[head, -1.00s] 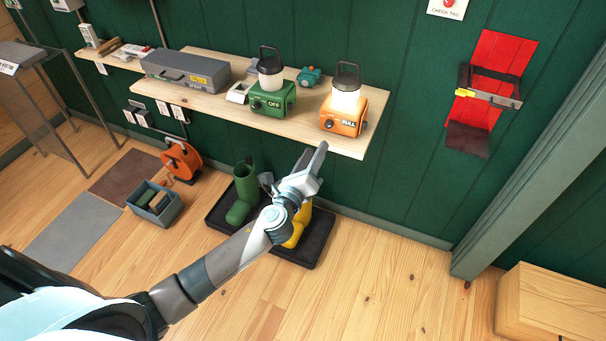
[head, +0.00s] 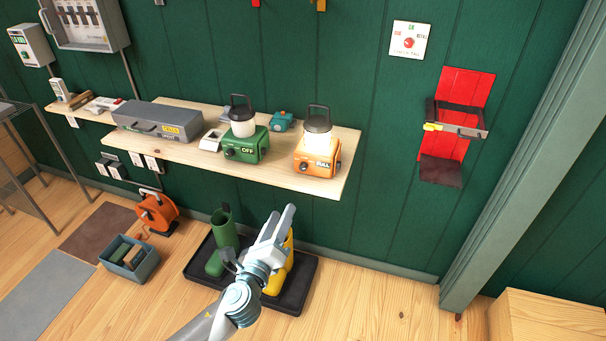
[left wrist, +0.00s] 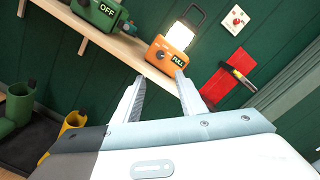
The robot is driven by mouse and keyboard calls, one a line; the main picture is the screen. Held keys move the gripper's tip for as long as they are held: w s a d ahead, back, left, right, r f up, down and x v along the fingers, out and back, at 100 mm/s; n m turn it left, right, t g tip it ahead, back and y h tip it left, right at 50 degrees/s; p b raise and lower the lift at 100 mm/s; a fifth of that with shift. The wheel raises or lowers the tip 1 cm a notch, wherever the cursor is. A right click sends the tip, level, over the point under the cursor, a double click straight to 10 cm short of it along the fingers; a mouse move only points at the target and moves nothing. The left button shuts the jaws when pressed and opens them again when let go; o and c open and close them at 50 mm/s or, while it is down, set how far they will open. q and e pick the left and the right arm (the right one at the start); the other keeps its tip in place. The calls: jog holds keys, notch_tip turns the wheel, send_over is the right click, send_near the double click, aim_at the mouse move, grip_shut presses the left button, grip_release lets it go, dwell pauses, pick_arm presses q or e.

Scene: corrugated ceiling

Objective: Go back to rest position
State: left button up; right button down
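My left gripper (head: 284,214) is in front of the boot tray in the head view, below the shelf. In the left wrist view its two fingers (left wrist: 160,78) stand apart with nothing between them. The orange lantern (head: 317,150), marked FULL and lit, stands on the shelf beyond and above the fingers. It also shows in the left wrist view (left wrist: 167,58). The green lantern (head: 245,146), marked OFF, stands to its left, unlit. My right gripper is not in view.
A wooden shelf (head: 290,179) runs along the green wall. Below it are a black boot tray (head: 294,302) with green boots (head: 223,232) and yellow boots (head: 277,278). A wooden box (head: 548,322) stands at lower right. Floor between is clear.

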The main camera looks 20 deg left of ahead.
pick_arm(q)
jog(key=s+a+f+n+g, duration=0.2)
jog(key=s+f+n+g, duration=0.15)
jog(key=f, duration=0.95)
jog(key=s+a+f+n+g, duration=0.15)
jog(key=s+f+n, duration=0.3)
jog(key=f, duration=0.85)
jog(key=s+a+f+n+g, duration=0.1)
jog(key=s+f+n+g, duration=0.3)
jog(key=f, duration=0.8)
jog(key=s+f+n+g, duration=0.3)
jog(key=s+f+n, duration=0.2)
jog(key=s+f, duration=1.05)
jog(key=s+d+f+n+g, duration=0.1)
jog(key=s+f+n+g, duration=0.1)
jog(key=s, duration=0.9)
jog(key=s+f+n+g, duration=0.2)
jog(key=s+f+n, duration=0.2)
jog(key=s, duration=0.8)
jog(key=shift+s+d+f+n, duration=0.3)
jog(key=shift+d+f+n, duration=0.1)
jog(key=shift+n, duration=0.5)
